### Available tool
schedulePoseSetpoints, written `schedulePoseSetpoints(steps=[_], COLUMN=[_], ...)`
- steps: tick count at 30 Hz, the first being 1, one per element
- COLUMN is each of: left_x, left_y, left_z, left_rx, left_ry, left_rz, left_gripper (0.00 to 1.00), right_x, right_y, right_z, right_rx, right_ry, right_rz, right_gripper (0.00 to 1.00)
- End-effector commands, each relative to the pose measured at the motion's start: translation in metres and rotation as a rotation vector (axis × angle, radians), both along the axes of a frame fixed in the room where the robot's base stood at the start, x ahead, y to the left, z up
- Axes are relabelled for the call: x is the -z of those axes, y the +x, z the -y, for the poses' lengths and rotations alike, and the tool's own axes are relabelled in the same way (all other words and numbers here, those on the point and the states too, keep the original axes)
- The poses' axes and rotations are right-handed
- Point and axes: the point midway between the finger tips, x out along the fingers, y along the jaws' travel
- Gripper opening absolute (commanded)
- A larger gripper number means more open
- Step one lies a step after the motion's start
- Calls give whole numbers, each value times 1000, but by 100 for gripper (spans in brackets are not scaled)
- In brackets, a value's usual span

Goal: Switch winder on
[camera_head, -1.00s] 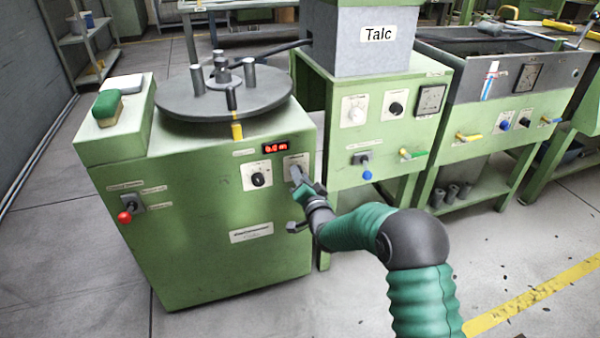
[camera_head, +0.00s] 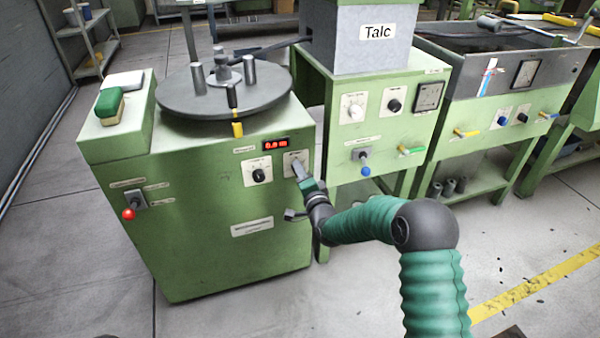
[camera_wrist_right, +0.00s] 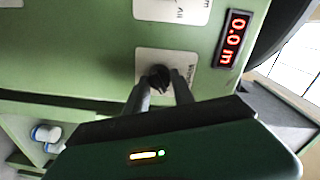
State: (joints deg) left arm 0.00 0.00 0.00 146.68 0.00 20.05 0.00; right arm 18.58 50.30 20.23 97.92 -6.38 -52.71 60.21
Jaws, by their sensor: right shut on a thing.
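The winder (camera_head: 215,215) is a green cabinet with a dark round turntable (camera_head: 215,95) on top. A red digital display (camera_head: 276,143) is on its front; in the right wrist view the display (camera_wrist_right: 233,39) reads 0.0 m. Below it is a white plate with a black knob (camera_head: 259,175), and to the right a second plate. My right gripper (camera_head: 299,170) is at this second plate. In the right wrist view its two fingers (camera_wrist_right: 163,92) are shut around the winder switch, a black knob (camera_wrist_right: 159,75) on a white plate. My left gripper is not in view.
A red-knobbed lever (camera_head: 129,213) sits at the winder's left front. A green machine with a box marked Talc (camera_head: 373,48) and a blue-knobbed lever (camera_head: 365,170) stands close to the right. The floor in front is clear.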

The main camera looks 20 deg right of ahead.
Motion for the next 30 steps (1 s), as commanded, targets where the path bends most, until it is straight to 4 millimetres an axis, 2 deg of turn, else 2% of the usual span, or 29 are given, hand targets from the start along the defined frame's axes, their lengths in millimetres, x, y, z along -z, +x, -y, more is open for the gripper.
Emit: schedulePoseSetpoints(steps=[5, 6, 11, 19, 22, 26, 30], left_x=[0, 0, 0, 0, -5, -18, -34], left_y=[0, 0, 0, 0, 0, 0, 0], left_z=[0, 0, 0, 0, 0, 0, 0], left_rx=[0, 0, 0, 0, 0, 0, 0], left_ry=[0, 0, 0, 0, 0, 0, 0], left_rz=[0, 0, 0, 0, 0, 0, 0], left_gripper=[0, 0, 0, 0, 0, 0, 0], right_x=[4, 4, 3, 1, -1, -5, -7], right_y=[-1, -1, -1, -1, -7, -32, -74], right_z=[3, 3, 2, 1, 1, 2, 2], right_rx=[6, 6, 4, 2, 1, 2, 3], right_ry=[2, 2, 1, 0, 0, 0, 0], right_rz=[-9, -9, -6, -3, -4, -6, -9], right_gripper=[0, 32, 51, 51, 51, 51, 51])
